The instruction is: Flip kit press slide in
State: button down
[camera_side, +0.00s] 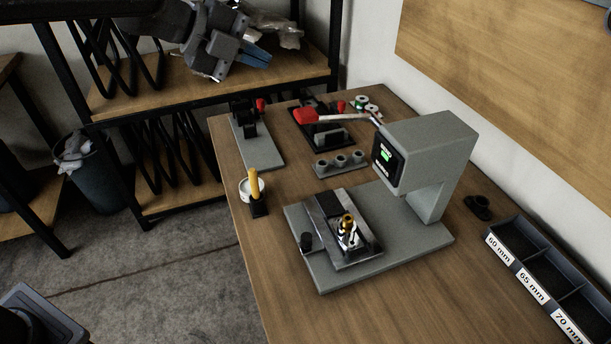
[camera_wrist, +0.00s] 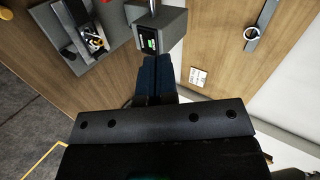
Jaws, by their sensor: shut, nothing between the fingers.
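The grey press (camera_side: 425,150) stands on the table, with a lit green display on its head; the head also shows in the wrist view (camera_wrist: 168,28). Its slide (camera_side: 359,252), a metal plate with dark parts, sits on the front of the grey base, out from under the head. Small brass and white kit pieces (camera_side: 347,230) stand on the slide; they also show in the wrist view (camera_wrist: 93,41). A black knob (camera_side: 306,243) is at the slide's left. My gripper (camera_side: 264,57) is shut and empty, high at upper left, away from the press. Its blue fingers show in the wrist view (camera_wrist: 156,70).
A yellow-handled item in a white cup (camera_side: 245,189) is at the left edge. A labelled bin tray (camera_side: 540,285) lies at right. Metal shelving (camera_side: 190,100) stands behind left.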

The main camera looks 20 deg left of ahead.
notch_tip(320, 180, down, 3)
jog(key=m+g+y, duration=0.1)
jog(key=m+g, duration=0.1)
send_near(316, 199)
jog(key=v, duration=0.3)
jog(key=shift+s+a, duration=0.1)
jog(key=shift+a, duration=0.05)
jog(key=x, duration=1)
